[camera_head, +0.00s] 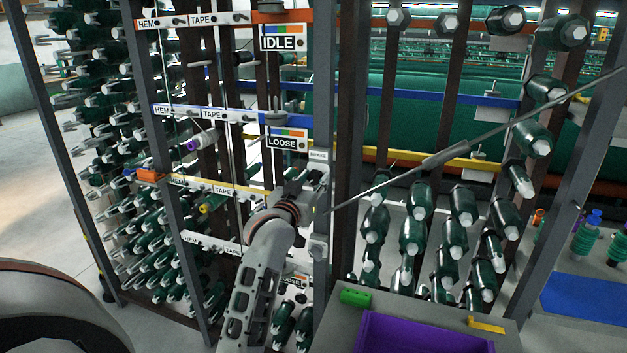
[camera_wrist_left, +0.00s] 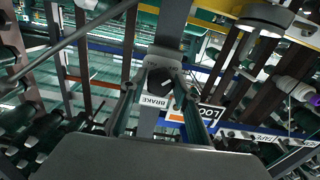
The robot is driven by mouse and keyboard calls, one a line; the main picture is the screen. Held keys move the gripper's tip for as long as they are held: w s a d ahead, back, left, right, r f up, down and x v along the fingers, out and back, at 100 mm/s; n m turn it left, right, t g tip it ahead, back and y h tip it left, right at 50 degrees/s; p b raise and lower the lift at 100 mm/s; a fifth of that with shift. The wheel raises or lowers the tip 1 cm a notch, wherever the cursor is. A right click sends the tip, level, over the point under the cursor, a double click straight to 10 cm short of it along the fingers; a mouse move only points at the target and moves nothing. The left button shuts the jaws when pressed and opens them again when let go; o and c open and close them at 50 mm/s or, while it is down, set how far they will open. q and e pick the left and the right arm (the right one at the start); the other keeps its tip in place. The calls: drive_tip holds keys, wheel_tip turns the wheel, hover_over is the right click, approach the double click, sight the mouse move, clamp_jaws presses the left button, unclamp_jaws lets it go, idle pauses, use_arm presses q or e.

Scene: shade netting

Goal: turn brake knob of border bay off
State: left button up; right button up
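My left gripper (camera_head: 312,190) is at the rack's post in the head view, just below a small BRAKE label (camera_head: 318,155). In the left wrist view a dark round brake knob (camera_wrist_left: 163,77) with a light mark sits on a grey mount, above a white BRAKE label (camera_wrist_left: 156,101). The left gripper's two fingers (camera_wrist_left: 158,92) stand apart, one on each side of the knob; whether they touch it cannot be told. The gripper hides the knob in the head view. The word border is not readable on any bay. My right gripper is not in view.
Cards reading IDLE (camera_head: 283,37) and LOOSE (camera_head: 287,139) hang on upper bays. HEM and TAPE labels mark the rails. A long thin rod (camera_head: 450,154) crosses the right side. Green spools fill both sides. A purple bin (camera_head: 420,335) stands at the front.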

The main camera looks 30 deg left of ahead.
use_arm(q)
drive_tip(key=shift+s, duration=0.15)
drive_tip(key=v, duration=1.1)
drive_tip(key=shift+s, duration=0.35)
